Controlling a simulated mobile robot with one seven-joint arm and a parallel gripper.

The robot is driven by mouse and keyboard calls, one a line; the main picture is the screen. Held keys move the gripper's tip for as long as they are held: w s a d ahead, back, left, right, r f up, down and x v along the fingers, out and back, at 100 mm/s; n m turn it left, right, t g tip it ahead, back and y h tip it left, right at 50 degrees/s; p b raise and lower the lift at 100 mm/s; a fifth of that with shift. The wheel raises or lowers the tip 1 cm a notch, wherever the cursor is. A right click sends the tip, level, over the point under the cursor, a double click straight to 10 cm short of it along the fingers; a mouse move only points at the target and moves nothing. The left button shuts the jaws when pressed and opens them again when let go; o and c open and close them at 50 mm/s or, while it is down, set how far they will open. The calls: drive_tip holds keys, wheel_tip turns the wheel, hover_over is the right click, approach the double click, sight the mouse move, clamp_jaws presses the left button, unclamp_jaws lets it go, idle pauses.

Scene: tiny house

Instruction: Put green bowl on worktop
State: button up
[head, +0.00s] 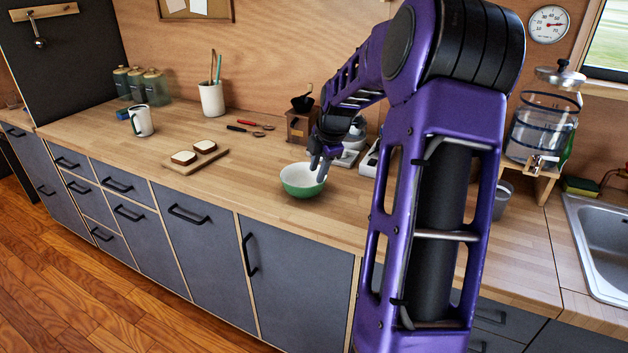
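The green bowl (301,188), white inside, sits upright on the wooden worktop (255,195) near its front edge, or very close above it. My gripper (319,170) is at the bowl's right rear rim, pointing down. Its fingers are small in this view and partly overlap the rim. I cannot tell whether they are closed on the rim or parted around it. My purple arm reaches in from the right and hides part of the worktop behind it.
A board with bread slices (190,157) lies left of the bowl. A white mug (142,121), a utensil pot (212,98) and a coffee grinder (301,125) stand farther back. A water dispenser (541,130) and sink (605,240) are at right.

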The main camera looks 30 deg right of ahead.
drive_tip(key=shift+v, duration=1.75)
